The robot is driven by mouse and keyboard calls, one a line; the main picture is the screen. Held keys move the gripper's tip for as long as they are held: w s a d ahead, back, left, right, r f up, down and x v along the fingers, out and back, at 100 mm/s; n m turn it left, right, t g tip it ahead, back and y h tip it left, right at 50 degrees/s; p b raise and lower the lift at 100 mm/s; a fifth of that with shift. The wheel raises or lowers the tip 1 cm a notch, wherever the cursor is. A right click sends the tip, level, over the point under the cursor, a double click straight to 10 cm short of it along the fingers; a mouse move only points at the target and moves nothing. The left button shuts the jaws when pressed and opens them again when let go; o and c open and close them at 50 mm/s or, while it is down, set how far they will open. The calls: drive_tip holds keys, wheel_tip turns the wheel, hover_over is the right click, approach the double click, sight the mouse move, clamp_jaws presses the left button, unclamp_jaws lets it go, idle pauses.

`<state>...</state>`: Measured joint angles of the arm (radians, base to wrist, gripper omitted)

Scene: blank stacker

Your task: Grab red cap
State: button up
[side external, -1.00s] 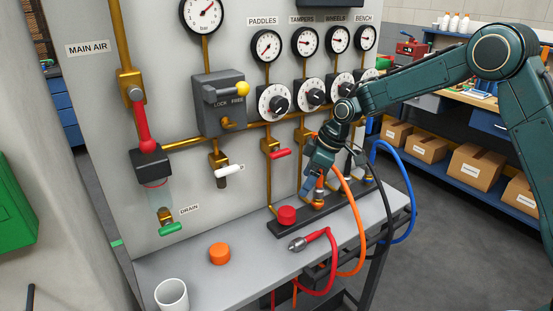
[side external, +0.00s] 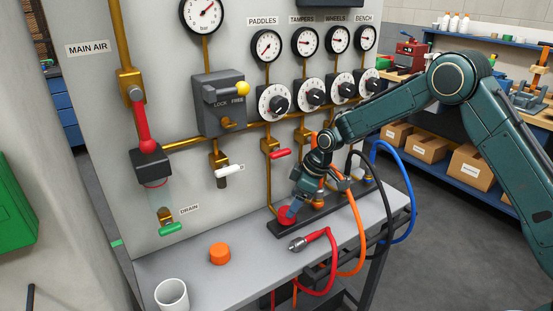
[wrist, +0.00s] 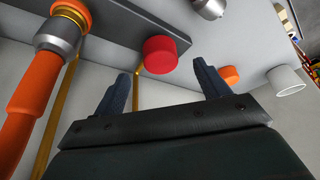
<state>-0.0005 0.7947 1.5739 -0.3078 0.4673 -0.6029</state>
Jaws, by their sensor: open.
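The red cap (side external: 286,217) sits on the dark rail at the left end of the row of hose fittings. In the side view my gripper (side external: 291,209) is right at the cap and partly covers it. In the wrist view the red cap (wrist: 160,55) shows just beyond the fingers, nearer the left finger. My gripper (wrist: 167,80) is open, with nothing between its two fingers. Whether a finger touches the cap cannot be told.
An orange cap (side external: 219,254) and a white cup (side external: 171,294) stand on the grey bench (side external: 190,272). A loose red hose (side external: 318,236) lies in front of the rail (side external: 320,210). An orange hose (side external: 357,215) rises close beside my gripper. The panel with valves stands behind.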

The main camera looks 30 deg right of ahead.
drive_tip(key=shift+x, duration=2.35)
drive_tip(key=c, duration=1)
drive_tip(key=shift+s, duration=0.1)
drive_tip(key=shift+s+r, duration=0.15)
drive_tip(key=shift+r, duration=0.25)
wheel_tip(320, 180, up, 6)
drive_tip(key=shift+f, duration=0.15)
drive_tip(key=shift+s+r, duration=0.2)
drive_tip(key=shift+r, duration=0.1)
drive_tip(key=s, duration=1.9)
drive_tip(key=shift+s+f, duration=0.1)
drive_tip(key=shift+s, duration=0.05)
